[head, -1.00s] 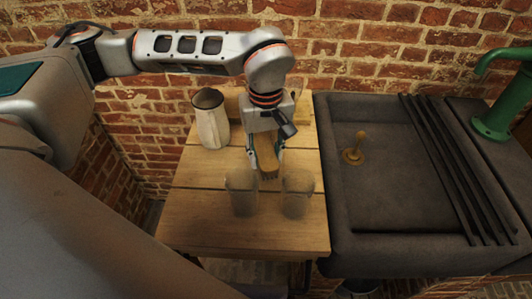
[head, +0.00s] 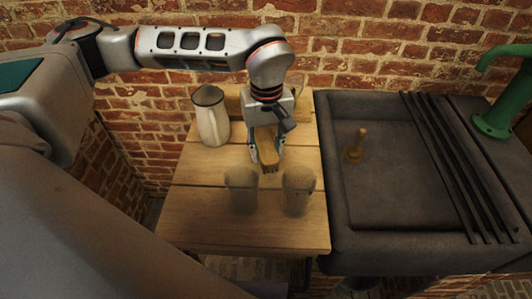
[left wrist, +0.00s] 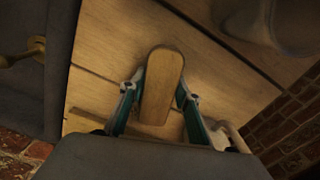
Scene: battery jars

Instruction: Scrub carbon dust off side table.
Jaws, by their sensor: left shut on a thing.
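The side table (head: 205,225) is a light wooden plank top left of the sink. My left gripper (head: 266,152) is over its middle, shut on a wooden brush (head: 268,157) with dark bristles pointing toward the front. In the left wrist view, the brush's rounded wooden back (left wrist: 162,85) sits between the teal fingers of my left gripper (left wrist: 158,98). I cannot tell whether the bristles touch the wood. Two cloudy grey jars, a left jar (head: 241,190) and a right jar (head: 298,190), stand just in front of the brush. No distinct dust patch can be made out. My right gripper is not in view.
A pale metal pitcher (head: 211,118) stands at the table's back left. A dark stone sink (head: 400,200) with an upright brass piece (head: 357,147) and dark bars (head: 440,165) adjoins on the right. A green pump (head: 495,122) stands beyond. A brick wall closes the back. The table's front is clear.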

